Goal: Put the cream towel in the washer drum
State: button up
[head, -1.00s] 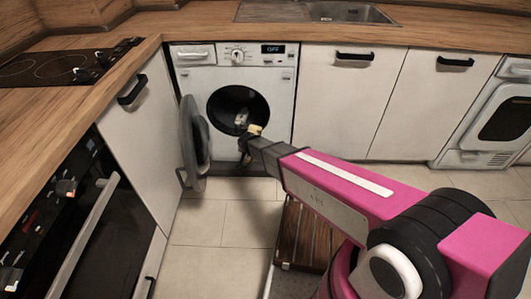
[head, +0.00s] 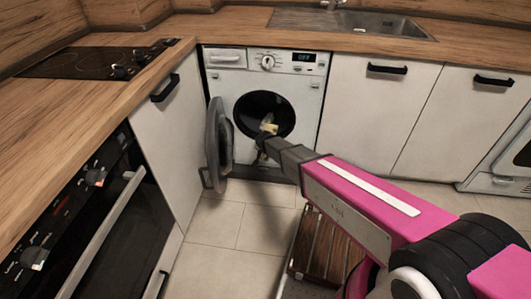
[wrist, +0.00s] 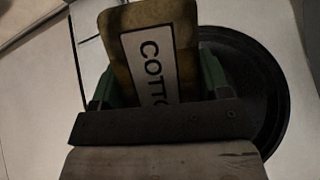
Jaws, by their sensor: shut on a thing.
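The washer (head: 309,85) stands under the counter with its round door (head: 217,135) swung open to the left. Its dark drum opening (head: 262,104) faces me, and the black ring also shows in the wrist view (wrist: 270,95). My gripper (head: 267,134) is at the lower part of the opening. It is shut on the cream towel (wrist: 150,30), a tan folded piece with a white label reading "COTTO", between green fingers (wrist: 212,75). In the head view the towel (head: 269,127) is a small pale patch before the opening. I cannot tell whether it has crossed the rim.
An oven (head: 80,220) and hob (head: 95,62) are at left. White cabinets (head: 370,110) stand right of the washer, with a sink (head: 350,22) above. A brown slatted thing (head: 328,245) lies on the floor beneath my arm. Tiled floor (head: 215,265) is clear at left.

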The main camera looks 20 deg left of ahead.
jog(key=w+a, duration=0.1)
jog(key=w, duration=2.7)
jog(key=shift+a+f, duration=0.3)
jog(key=shift+f, duration=0.15)
jog(key=shift+w, duration=0.1)
jog(key=o, duration=1.2)
jog(key=s+d, duration=0.1)
jog(key=s, duration=0.3)
jog(key=s+d, duration=0.1)
jog(key=s, duration=0.3)
jog(key=s+d+r, duration=0.1)
jog(key=s+d, duration=0.1)
jog(key=s, duration=0.2)
jog(key=shift+s, duration=0.1)
